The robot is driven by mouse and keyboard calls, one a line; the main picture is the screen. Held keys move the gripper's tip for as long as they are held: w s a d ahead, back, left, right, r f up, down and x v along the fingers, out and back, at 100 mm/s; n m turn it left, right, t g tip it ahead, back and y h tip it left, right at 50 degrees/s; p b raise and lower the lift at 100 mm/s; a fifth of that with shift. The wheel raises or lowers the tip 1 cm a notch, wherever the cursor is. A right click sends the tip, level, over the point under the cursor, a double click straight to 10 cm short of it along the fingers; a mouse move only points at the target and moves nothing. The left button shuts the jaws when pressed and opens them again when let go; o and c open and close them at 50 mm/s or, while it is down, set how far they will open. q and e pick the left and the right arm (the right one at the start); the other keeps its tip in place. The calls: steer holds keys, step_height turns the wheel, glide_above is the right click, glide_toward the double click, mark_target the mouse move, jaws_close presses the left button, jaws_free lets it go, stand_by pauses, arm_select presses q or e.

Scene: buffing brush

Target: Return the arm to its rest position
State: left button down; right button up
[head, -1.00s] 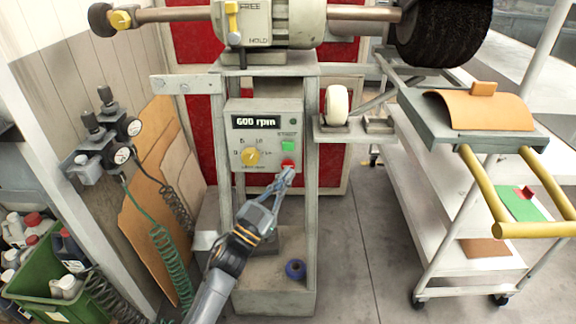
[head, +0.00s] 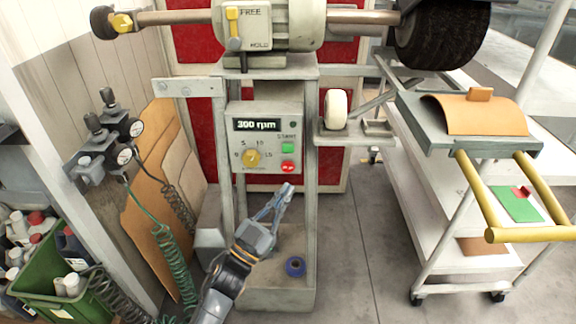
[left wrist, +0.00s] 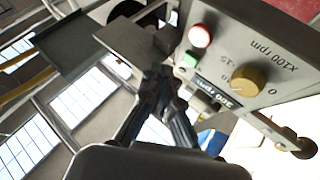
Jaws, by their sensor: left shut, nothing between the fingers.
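My left gripper (head: 285,190) is shut and empty. In the head view it is in front of the machine's stand, below the control panel (head: 267,140) and apart from it. The panel carries a display (head: 257,125) reading 300 rpm, a yellow knob (head: 251,158), a green button (head: 288,148) and a red button (head: 288,166). In the left wrist view, the closed fingers (left wrist: 160,80) point up past the panel, with the red button (left wrist: 200,36) and knob (left wrist: 248,80) to the right. My right gripper is not in view.
The buffing machine (head: 275,25) stands above the panel, with a black brush (head: 445,35) at right. A white trolley (head: 450,215) with a yellow handle (head: 535,233) is at right. Gauges, coiled hoses and a green crate (head: 50,290) are at left.

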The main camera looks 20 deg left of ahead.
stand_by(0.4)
